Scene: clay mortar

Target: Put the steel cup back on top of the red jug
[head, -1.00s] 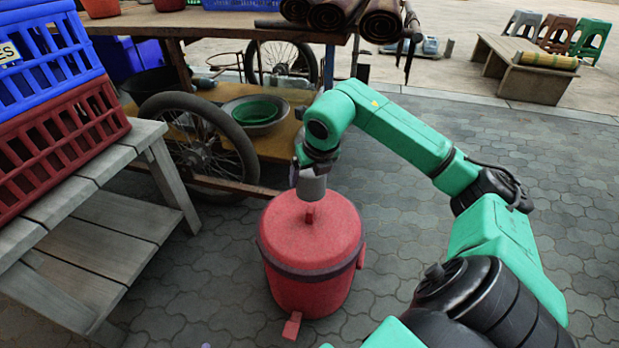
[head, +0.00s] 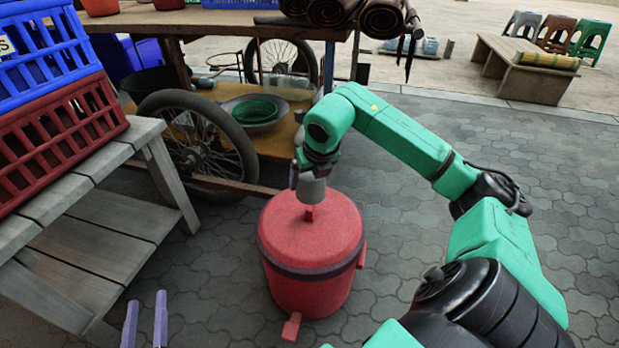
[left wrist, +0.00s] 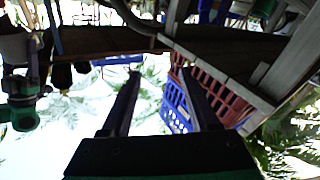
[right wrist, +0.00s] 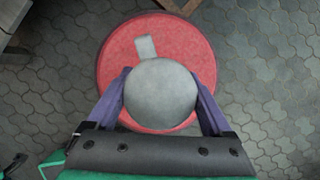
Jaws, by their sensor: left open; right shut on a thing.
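The red jug (head: 311,250) stands upright on the paving in the middle of the head view, with a dark band below its lid and a spout low at the front. My right gripper (head: 307,178) is shut on the grey steel cup (head: 312,190), over the jug's lid. In the right wrist view, the cup (right wrist: 160,94) sits between the purple fingers, with the red lid (right wrist: 112,62) beneath it. I cannot tell whether the cup touches the lid. My left gripper (head: 145,312) is open and empty at the lower left, its purple fingers pointing up.
A grey wooden bench (head: 85,188) with a red crate (head: 62,142) and a blue crate (head: 45,58) stands at the left. A wheeled cart (head: 225,28) is behind the jug. Paving right of the jug is clear beyond my right arm.

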